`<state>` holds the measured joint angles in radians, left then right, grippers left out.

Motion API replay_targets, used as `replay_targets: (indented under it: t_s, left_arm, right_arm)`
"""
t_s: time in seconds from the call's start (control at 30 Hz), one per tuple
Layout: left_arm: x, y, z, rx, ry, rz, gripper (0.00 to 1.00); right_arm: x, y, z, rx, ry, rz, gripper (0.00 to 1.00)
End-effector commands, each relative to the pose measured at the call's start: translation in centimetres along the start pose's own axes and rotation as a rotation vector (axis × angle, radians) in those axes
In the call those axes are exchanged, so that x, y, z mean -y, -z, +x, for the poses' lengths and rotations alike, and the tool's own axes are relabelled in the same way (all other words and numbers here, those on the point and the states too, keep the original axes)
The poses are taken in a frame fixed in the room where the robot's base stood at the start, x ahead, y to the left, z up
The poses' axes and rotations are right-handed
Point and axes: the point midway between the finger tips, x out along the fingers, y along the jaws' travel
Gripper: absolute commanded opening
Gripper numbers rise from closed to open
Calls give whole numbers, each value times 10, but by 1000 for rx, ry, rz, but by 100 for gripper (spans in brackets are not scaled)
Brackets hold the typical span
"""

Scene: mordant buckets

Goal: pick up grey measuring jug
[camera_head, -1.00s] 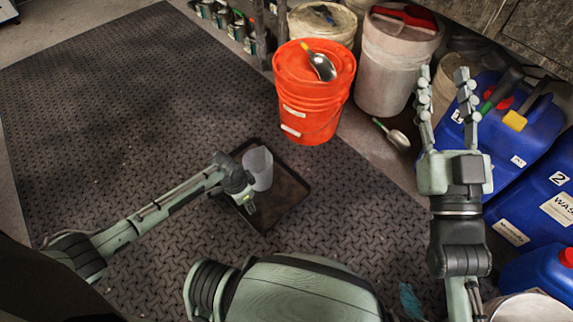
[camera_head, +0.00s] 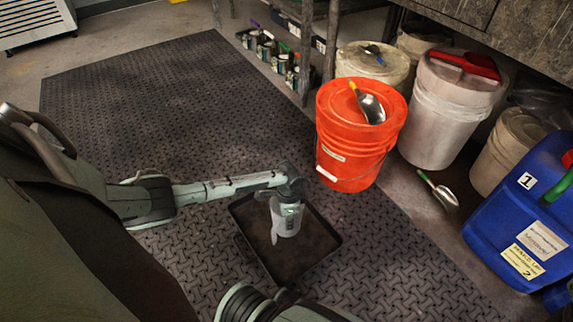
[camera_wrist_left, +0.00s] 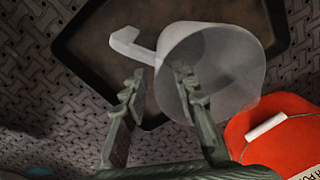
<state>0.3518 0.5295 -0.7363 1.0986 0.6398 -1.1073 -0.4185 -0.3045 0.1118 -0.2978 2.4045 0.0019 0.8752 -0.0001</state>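The grey measuring jug (camera_head: 286,219) is a translucent pale cup at the dark tray (camera_head: 309,262) on the floor mat. In the left wrist view the jug (camera_wrist_left: 225,75) shows its round mouth, with its handle pointing left. My left gripper (camera_head: 288,203) is just above the jug in the head view and hides part of it. In the wrist view the left gripper (camera_wrist_left: 160,88) has its fingers apart, the right one overlapping the jug's mouth and the left one near the handle. I cannot tell whether they touch it. My right gripper is not in view.
An orange bucket (camera_head: 350,150) with a scoop (camera_head: 370,107) on its lid stands just behind and right of the tray. Another scoop (camera_head: 442,194) lies on the floor. White buckets (camera_head: 453,100) and a blue canister (camera_head: 525,215) stand at right. The mat at left is clear.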

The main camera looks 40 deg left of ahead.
Motion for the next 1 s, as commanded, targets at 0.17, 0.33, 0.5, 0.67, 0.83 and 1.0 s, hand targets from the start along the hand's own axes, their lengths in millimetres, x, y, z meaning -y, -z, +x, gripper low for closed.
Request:
replay_targets:
  t_s: [0.17,0.33,0.5,0.67,0.83,1.0]
  left_arm:
    - [-4,-1,30,0,-2,-1,28]
    - [-3,-2,35,0,-1,-1,28]
    - [-3,-2,34,0,-1,-1,27]
    - [-3,-2,34,0,-1,0,7]
    - [-3,-2,34,0,-1,0,0]
    - [-3,-2,34,0,0,0,0]
  right_arm:
    - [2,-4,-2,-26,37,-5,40]
    - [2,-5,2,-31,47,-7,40]
    - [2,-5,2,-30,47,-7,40]
    - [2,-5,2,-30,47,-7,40]
    - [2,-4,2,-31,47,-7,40]
    - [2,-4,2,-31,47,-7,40]
